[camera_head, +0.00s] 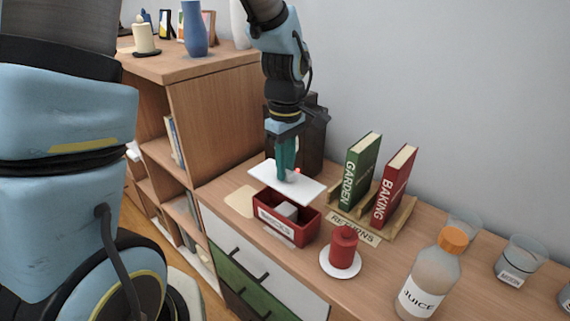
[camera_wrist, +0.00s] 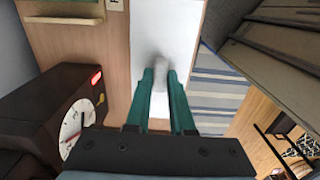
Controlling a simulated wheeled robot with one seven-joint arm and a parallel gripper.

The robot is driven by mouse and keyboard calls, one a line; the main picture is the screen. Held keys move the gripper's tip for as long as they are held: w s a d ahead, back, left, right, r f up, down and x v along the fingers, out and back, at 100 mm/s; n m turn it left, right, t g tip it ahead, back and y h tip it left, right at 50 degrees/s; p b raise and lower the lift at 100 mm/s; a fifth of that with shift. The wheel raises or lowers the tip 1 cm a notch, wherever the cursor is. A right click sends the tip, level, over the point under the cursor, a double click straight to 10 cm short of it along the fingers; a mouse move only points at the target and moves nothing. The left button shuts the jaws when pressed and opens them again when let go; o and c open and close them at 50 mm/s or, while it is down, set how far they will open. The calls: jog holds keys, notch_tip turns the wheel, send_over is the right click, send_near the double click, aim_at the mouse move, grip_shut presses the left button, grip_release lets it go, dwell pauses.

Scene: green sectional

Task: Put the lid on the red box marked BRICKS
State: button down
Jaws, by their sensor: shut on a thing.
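The red box (camera_head: 267,221) stands open on the dresser top, with a white label on its front and a light grey block (camera_head: 287,211) inside. The label's word is too small to read surely. The lid, a flat white panel (camera_head: 309,189), is held above the box, slightly tilted in the picture, with a gap between them. My gripper (camera_head: 286,176) points down and is shut on the lid's knob. In the wrist view the fingers (camera_wrist: 164,84) close on the pale knob (camera_wrist: 160,65), and the white lid (camera_wrist: 165,25) hides the box below.
A red candle (camera_head: 344,247) on a white saucer stands right of the box. Green and red books (camera_head: 361,170) stand in a wooden rack behind it. A juice bottle (camera_head: 430,277) and glasses are farther right. A dark appliance with a dial (camera_wrist: 70,130) stands close behind my gripper.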

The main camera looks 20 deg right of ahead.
jog(key=shift+f+b, duration=2.15)
jog(key=shift+f, duration=0.85)
jog(key=shift+f, duration=0.55)
dwell(0.5)
jog(key=c, duration=0.7)
grip_release()
jog(key=shift+o, duration=0.3)
jog(key=o, duration=0.4)
jog(key=shift+r, duration=0.1)
